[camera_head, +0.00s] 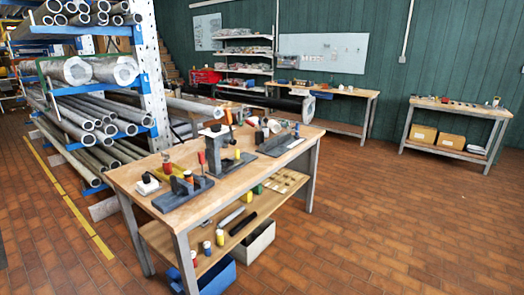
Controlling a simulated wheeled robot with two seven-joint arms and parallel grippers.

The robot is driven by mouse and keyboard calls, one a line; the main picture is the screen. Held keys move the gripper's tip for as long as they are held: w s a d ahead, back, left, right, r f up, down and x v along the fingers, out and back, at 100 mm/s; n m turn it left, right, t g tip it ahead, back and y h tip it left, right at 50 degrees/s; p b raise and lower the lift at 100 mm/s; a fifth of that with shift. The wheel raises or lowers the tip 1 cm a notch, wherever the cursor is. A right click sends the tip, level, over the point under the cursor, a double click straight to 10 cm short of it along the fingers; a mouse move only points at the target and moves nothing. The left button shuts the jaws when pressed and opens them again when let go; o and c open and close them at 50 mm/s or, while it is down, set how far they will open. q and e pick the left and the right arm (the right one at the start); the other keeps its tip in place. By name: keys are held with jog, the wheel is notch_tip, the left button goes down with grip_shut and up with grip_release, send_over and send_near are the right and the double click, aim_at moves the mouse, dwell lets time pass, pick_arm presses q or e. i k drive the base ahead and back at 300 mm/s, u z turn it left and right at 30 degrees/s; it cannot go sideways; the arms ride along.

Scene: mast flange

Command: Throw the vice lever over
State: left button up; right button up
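A wooden-topped workbench (150,206) stands in the middle of the camera_head view. A dark grey fixture that looks like the vice (215,146) stands on it, with a pale block (214,131) on top. An upright orange-brown piece (229,116) rises at its upper right, and a thin red upright piece (201,158) stands at its left. I cannot tell which of these is the vice lever. Neither of my grippers is in view.
A dark tube (262,99) with a grey ring end (308,109) shows behind the vice. Small tools and a dark plate (282,145) crowd the bench. A pipe rack (150,85) stands at left. The brick floor (400,220) at right is clear.

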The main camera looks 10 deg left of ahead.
aim_at(201, 154)
jog(key=z, duration=0.75)
jog(key=i, duration=1.55)
jog(key=u, duration=0.9)
jog(key=i, duration=0.7)
jog(key=u, duration=0.7)
